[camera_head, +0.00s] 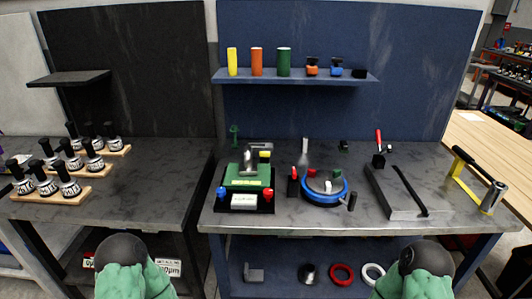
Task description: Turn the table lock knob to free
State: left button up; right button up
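A round fixture with a blue ring (324,199) sits on the middle of the metal bench, likely the tilting positioner. Small red-topped parts (295,173) stand at its left, a grey upright piece rises behind it, and a dark peg (352,201) stands at its right front. To its left is a green fixture (234,178) with a blue knob (220,192) and a red knob (267,194) at its front corners. I cannot tell which part is the table lock knob or how it is set. Both my arms show only as green and black links at the bottom edge; neither gripper is visible.
A grey plate (389,193) with a black bar and a yellow-framed tool (467,178) lie to the right. Several dark-handled tools stand in wooden racks (51,191) on the left bench. A wall shelf (296,78) holds coloured cylinders. The bench's front edge is mostly clear.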

aim_at(264, 155)
jog(key=i+l+u, duration=0.15)
jog(key=i+l, duration=0.2)
jog(key=i+l+u, duration=0.2)
jog(key=i+l, duration=0.15)
jog(key=l, duration=0.15)
